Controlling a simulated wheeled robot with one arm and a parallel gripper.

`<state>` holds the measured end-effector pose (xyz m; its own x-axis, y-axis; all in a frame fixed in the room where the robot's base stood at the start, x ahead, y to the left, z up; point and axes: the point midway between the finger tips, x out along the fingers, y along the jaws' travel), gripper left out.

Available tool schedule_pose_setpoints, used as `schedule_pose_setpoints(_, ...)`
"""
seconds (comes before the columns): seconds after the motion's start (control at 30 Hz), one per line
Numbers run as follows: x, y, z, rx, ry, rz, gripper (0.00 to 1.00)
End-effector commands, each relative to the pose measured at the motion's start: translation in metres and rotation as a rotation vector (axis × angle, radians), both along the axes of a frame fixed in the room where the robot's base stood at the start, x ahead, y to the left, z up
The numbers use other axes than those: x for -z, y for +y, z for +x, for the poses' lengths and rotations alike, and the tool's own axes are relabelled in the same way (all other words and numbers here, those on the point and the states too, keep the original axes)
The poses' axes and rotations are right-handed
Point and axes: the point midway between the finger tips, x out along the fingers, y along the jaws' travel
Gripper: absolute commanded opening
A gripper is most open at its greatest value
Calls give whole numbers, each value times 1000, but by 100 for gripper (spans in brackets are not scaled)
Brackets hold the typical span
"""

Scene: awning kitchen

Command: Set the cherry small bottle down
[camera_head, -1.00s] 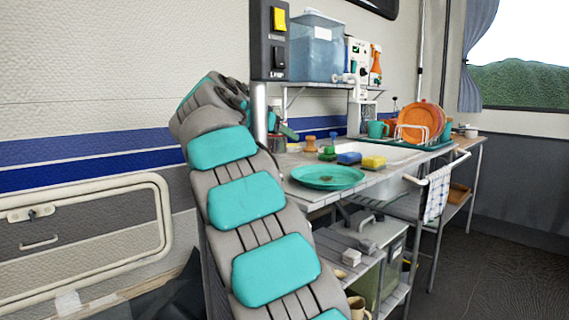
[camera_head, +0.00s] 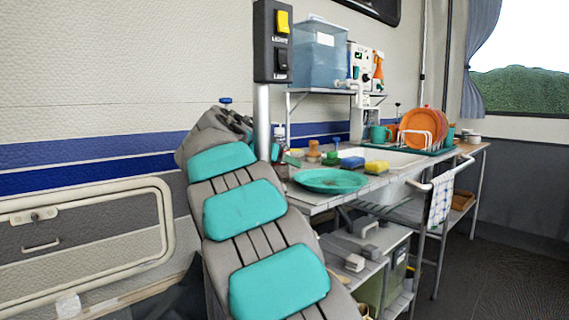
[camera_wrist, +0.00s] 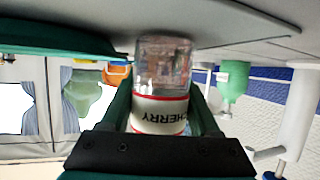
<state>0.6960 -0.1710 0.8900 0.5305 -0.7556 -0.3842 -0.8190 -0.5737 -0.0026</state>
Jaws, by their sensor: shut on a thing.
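The cherry small bottle (camera_wrist: 160,72) shows in the wrist view. It has a clear body and a white band with red edges, lettered CHERRY upside down in this picture. My gripper (camera_wrist: 164,104) is shut on it, with a dark green finger on each side. The bottle's clear end is close to the grey counter surface (camera_wrist: 225,27) at the picture's top; I cannot tell whether they touch. In the head view, my arm and the post hide most of the gripper beside the counter's left end (camera_head: 305,197).
A teal plate (camera_head: 330,180) lies on the counter near its left end. Behind it are a yellow sponge (camera_head: 377,167) and a blue one (camera_head: 352,162). A post (camera_head: 262,118) with a switch box (camera_head: 272,42) stands beside my arm. A shelf (camera_head: 345,92) holds a water tank (camera_head: 319,52).

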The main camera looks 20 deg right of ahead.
Motion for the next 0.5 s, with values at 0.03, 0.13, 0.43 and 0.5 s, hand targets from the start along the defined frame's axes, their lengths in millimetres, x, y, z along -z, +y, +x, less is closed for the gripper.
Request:
schedule_pose_setpoints(0.03, 0, 0, 0, 0, 0, 0, 0)
schedule_pose_setpoints(0.13, 2, 0, 0, 0, 0, 0, 0)
schedule_pose_setpoints(0.43, 2, 0, 0, 0, 1, -1, 90)
schedule_pose_setpoints(0.5, 2, 0, 0, 0, 1, -1, 92)
